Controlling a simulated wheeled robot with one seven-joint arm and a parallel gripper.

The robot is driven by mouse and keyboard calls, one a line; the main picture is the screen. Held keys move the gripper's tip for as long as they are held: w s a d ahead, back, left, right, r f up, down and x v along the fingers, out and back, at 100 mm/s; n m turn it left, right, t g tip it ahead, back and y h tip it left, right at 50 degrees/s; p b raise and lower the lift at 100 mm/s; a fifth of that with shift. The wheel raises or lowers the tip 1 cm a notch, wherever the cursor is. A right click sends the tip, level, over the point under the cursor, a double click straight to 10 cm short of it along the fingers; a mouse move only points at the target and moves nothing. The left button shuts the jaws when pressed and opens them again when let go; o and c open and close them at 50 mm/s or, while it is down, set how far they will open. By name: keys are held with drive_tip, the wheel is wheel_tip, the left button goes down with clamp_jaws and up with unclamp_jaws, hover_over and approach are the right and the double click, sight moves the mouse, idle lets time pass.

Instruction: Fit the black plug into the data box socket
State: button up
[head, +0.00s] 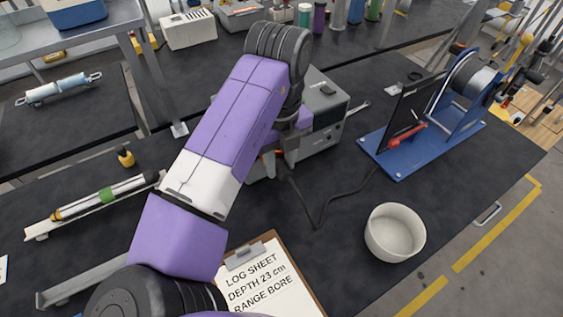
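The data box (325,138) is a grey box on the black bench, just behind and right of my gripper (280,163). My gripper points down at the front of the box, at its left part. A dark cable (348,194) runs from the blue-based stand, loops over the bench and ends up under my gripper. The black plug at the cable's end cannot be made out; my gripper and arm cover that spot. The socket is hidden too. I cannot tell whether the fingers are apart or closed on the plug, nor whether they touch the box.
A white bowl (395,232) and a clipboard log sheet (265,275) lie in front. A blue stand (425,150) with a dark panel and reel is at the right. A rail with a rod (100,198) lies left. Bench between bowl and box is clear except for the cable.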

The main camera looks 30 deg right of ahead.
sight(281, 164)
drive_tip(key=o, duration=0.3)
drive_tip(key=shift+o, duration=0.2)
wheel_tip(281, 164, up, 8)
drive_tip(key=shift+f+b, duration=0.1)
drive_tip(key=shift+b, duration=0.25)
idle(0.4)
